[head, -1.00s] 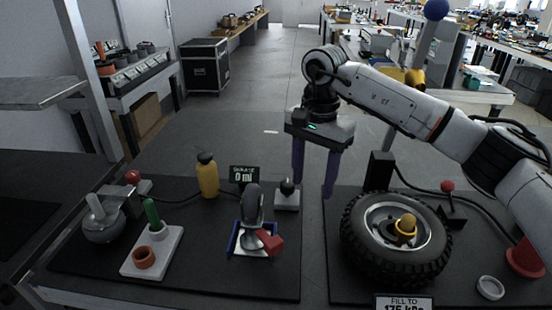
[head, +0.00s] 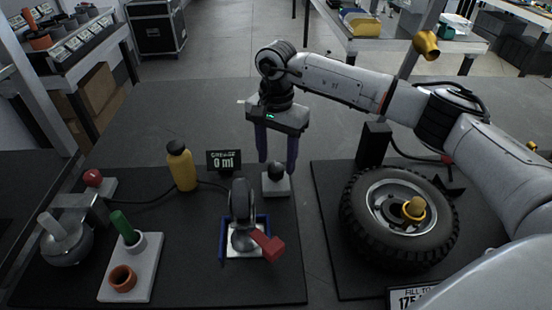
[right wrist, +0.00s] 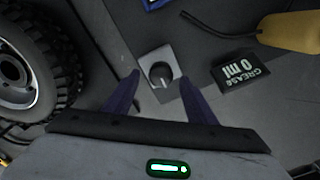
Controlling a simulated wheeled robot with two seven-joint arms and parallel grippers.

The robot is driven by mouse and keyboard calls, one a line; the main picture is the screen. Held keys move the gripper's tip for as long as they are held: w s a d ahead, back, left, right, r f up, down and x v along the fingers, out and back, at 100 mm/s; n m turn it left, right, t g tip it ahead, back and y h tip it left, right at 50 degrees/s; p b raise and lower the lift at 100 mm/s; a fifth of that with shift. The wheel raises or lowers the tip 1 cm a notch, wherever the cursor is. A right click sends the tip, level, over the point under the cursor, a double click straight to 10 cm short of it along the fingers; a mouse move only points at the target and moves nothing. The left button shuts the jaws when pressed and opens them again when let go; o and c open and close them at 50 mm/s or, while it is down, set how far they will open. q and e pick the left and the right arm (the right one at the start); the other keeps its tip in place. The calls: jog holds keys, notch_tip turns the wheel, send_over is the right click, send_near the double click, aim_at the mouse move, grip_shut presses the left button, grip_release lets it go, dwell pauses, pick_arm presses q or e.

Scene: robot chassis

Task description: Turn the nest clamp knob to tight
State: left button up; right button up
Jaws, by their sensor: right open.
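The nest clamp knob (head: 276,172) is a dark round knob on a small pale square block (head: 277,187), behind and right of the blue nest (head: 223,240). The nest holds a caster wheel (head: 242,202) with a red pedal. My right gripper (head: 277,160) is open and points down over the knob, one finger on each side. In the right wrist view, the knob (right wrist: 161,74) shows between the fingertips, with a pale pointer mark on it. Gaps show between knob and fingers; I cannot tell the exact height. My left gripper is not in view.
A "GREASE 0 ml" display (head: 224,160) and a yellow bottle (head: 181,166) stand left of the knob. A tyred wheel (head: 358,235) lies on the right mat. A white block (head: 145,270) with green and orange parts is at front left.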

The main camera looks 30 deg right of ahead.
jog(key=shift+f, duration=0.75)
jog(key=c, duration=1)
jog(key=shift+c, duration=0.2)
